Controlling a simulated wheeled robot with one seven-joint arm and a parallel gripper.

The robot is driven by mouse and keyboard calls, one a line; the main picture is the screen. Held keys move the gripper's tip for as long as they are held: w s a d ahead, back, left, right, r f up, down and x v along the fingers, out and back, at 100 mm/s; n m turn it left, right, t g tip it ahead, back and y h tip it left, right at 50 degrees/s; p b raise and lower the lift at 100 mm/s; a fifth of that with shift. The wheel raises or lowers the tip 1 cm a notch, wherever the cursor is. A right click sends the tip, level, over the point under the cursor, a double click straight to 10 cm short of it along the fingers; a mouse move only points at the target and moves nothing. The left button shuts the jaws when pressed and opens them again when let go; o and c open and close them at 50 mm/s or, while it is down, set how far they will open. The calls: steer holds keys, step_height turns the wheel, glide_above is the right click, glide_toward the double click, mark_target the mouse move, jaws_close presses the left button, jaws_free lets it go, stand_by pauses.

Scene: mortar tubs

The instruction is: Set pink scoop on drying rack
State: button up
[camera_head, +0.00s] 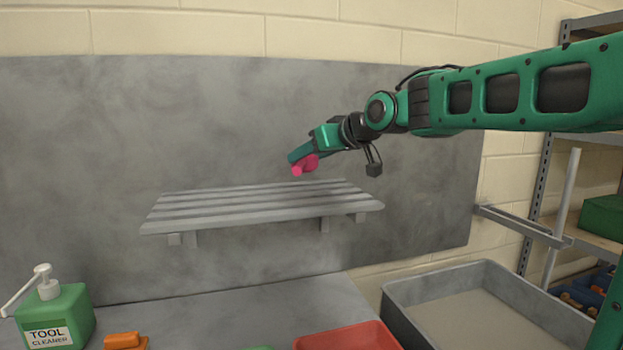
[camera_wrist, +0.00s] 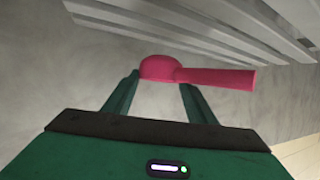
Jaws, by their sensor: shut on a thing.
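The pink scoop (camera_head: 304,165) is in my gripper (camera_head: 298,155), in the air above the slatted grey drying rack (camera_head: 262,206) on the wall panel. In the wrist view the scoop (camera_wrist: 160,68) has its round bowl between the two green fingertips of my gripper (camera_wrist: 158,82), and its handle points right. The gripper is shut on the bowl. The rack slats (camera_wrist: 190,28) show along the top of the wrist view. In the head view the scoop is apart from the slats, and no other thing lies on the rack.
Below the rack, a bench (camera_head: 235,312) holds a green tool cleaner bottle (camera_head: 75,310), an orange object (camera_head: 124,341) and a red tray (camera_head: 350,338). A grey tub (camera_head: 480,308) stands at right, beside metal shelving (camera_head: 533,195). The air above the rack is clear.

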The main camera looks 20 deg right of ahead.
steer(key=shift+w+d+f, duration=0.25)
steer(key=shift+d+f, duration=0.1)
steer(key=shift+d, duration=0.1)
steer(key=shift+w+d+f, duration=0.2)
steer(key=shift+d+f, duration=0.1)
steer(key=shift+d, duration=0.15)
steer(key=shift+f, duration=1.95)
steer(key=o, duration=1.1)
steer(key=v, duration=1.2)
